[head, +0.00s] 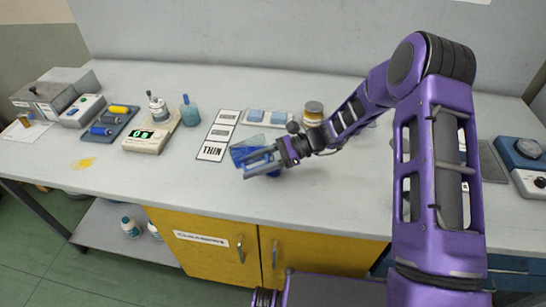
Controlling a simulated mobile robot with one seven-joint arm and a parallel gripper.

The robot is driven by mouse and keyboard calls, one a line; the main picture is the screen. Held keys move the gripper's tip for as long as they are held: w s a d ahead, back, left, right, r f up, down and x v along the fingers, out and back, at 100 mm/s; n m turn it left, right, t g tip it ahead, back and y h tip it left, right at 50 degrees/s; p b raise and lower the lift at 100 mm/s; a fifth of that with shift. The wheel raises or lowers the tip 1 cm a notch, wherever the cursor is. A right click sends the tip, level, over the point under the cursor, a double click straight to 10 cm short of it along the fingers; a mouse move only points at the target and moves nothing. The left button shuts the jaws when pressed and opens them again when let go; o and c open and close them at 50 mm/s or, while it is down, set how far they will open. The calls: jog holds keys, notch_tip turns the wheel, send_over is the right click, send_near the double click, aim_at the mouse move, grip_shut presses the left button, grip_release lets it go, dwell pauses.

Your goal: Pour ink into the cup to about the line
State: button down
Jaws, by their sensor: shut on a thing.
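My gripper (258,163) is above the middle of the bench, pointing left, and shut on a translucent container with blue in it (242,151). The container looks tilted, and the grey fingers hide part of it. A darker blue patch (273,173) shows just below the gripper; I cannot tell whether it is the cup, part of the held container or another thing. No fill line can be made out, and no stream of ink is clearly visible.
Left of my gripper lie white labelled cards (218,136). A jar (313,112) and a tray with blue blocks (267,117) stand behind.

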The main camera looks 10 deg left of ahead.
jog(key=shift+r+y, duration=0.25)
jog(key=shift+y, duration=0.15)
dwell(1.9)
jog(key=h, duration=0.2)
jog(key=f+t+h+p, duration=0.1)
jog(key=h, duration=0.1)
jog(key=shift+a+f, duration=0.1)
jog(key=shift+a, duration=0.05)
dwell(0.8)
jog(key=shift+r+t+h, duration=0.35)
jog(key=shift+t+h, duration=0.15)
jog(key=shift+h, duration=0.3)
jog(key=shift+f, duration=0.1)
dwell(1.3)
